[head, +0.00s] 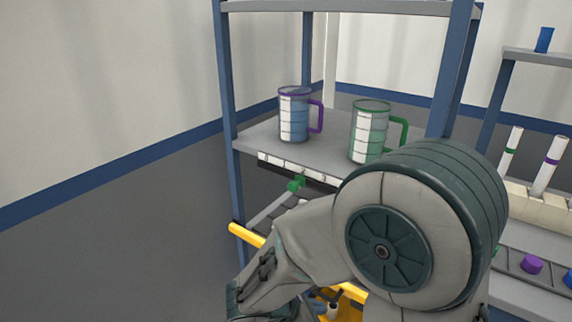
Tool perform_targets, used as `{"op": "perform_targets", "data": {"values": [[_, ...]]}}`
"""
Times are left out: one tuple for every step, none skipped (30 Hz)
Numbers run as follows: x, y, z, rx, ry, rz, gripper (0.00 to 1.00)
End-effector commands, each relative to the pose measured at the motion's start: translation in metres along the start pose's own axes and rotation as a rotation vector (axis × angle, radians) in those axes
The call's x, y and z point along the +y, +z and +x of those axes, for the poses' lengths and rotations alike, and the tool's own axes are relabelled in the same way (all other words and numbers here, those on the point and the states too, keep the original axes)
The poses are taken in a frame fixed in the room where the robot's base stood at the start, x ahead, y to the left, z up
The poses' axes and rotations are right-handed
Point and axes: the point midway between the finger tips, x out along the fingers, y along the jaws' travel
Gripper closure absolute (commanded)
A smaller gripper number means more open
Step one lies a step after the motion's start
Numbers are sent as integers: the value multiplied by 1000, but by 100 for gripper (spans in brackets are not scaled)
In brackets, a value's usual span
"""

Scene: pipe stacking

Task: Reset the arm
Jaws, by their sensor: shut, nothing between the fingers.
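My arm fills the lower middle and right of the head view, with a large round grey and dark teal joint in front of the shelf. A paler link runs from this joint down and left to the bottom edge. The fingers of my gripper do not show in this view. My arm hides part of the lower shelf area behind it.
A blue-framed shelf (226,75) holds a purple-handled jug (294,116) and a green-handled jug (368,132). A yellow bar (246,234) lies beside my arm. White tubes (547,163) and a purple cap (531,264) are at right. The left floor is clear.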

Motion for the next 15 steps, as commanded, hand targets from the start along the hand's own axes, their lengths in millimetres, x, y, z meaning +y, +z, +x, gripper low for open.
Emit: {"op": "perform_targets", "data": {"values": [[-6,37,-16,15,-56,135,100],[-12,51,-20,27,-91,216,100],[-19,68,-26,45,-138,324,100],[-25,79,-31,59,-170,405,100],[-30,90,-36,74,-204,487,100],[-37,105,-43,95,-246,597,100],[-41,114,-49,112,-276,679,100],[-46,124,-55,131,-306,762,100],[-51,136,-64,155,-345,872,100],[-55,144,-70,175,-374,955,100],[-58,152,-77,197,-401,1038,100],[-61,163,-87,227,-436,1149,100],[-63,170,-94,251,-462,1232,100],[-65,178,-101,275,-485,1311,100],[-66,187,-110,309,-515,1415,100]]}}
